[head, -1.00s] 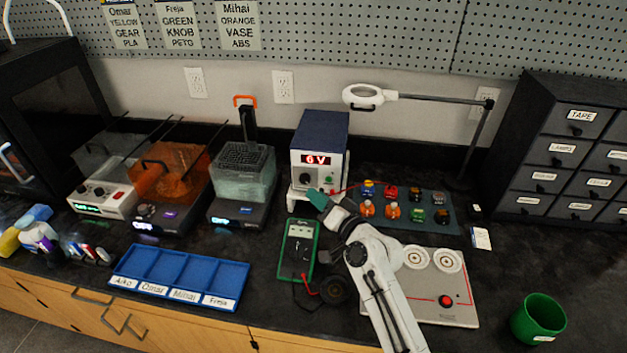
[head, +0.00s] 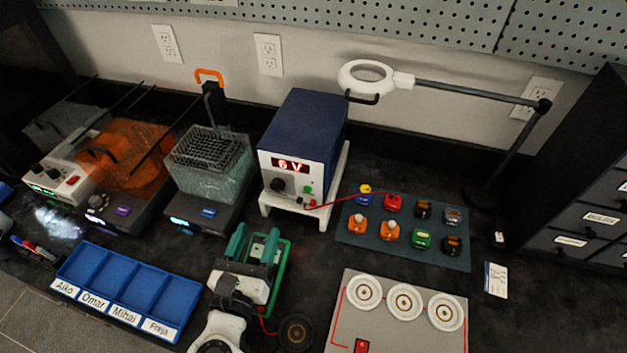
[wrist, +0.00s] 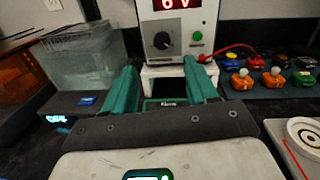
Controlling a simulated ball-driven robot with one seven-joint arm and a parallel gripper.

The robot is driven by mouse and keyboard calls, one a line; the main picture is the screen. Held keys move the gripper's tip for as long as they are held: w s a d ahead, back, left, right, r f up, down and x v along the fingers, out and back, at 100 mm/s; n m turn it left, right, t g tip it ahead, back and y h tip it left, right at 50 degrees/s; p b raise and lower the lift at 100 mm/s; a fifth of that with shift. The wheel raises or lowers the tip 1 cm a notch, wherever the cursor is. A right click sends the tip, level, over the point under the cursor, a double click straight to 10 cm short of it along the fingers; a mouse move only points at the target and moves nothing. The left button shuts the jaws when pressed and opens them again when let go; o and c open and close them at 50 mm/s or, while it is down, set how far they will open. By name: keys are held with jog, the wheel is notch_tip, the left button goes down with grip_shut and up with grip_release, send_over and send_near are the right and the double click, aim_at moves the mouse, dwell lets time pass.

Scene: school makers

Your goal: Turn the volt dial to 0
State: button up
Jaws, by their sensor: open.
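The volt dial (head: 278,185) is a black round knob on the white front of the blue power supply (head: 304,128). The red display (head: 290,165) above it reads 6 V. The dial also shows in the wrist view (wrist: 162,41), upper middle, with its light mark tilted to the upper left. My gripper (head: 255,243) has green fingers and is open and empty. It is in front of and below the dial, apart from it, above the green meter. In the wrist view the fingers (wrist: 162,84) stand on either side below the dial.
The supply stands on a white stand (head: 331,203). A red lead (head: 340,199) runs from its front to the parts mat (head: 385,240) on the right. A tank with a basket (head: 210,175) stands close on the left. A blue sorting tray (head: 190,290) lies at front left.

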aim_at(277, 188)
jog(key=shift+f, duration=0.15)
jog(key=shift+w+d, duration=0.2)
jog(key=shift+w, duration=0.15)
jog(key=p+x, duration=0.1)
jog(key=x, duration=0.9)
jog(key=shift+p, duration=0.4)
jog(key=shift+s, duration=0.1)
jog(key=c, duration=1.1)
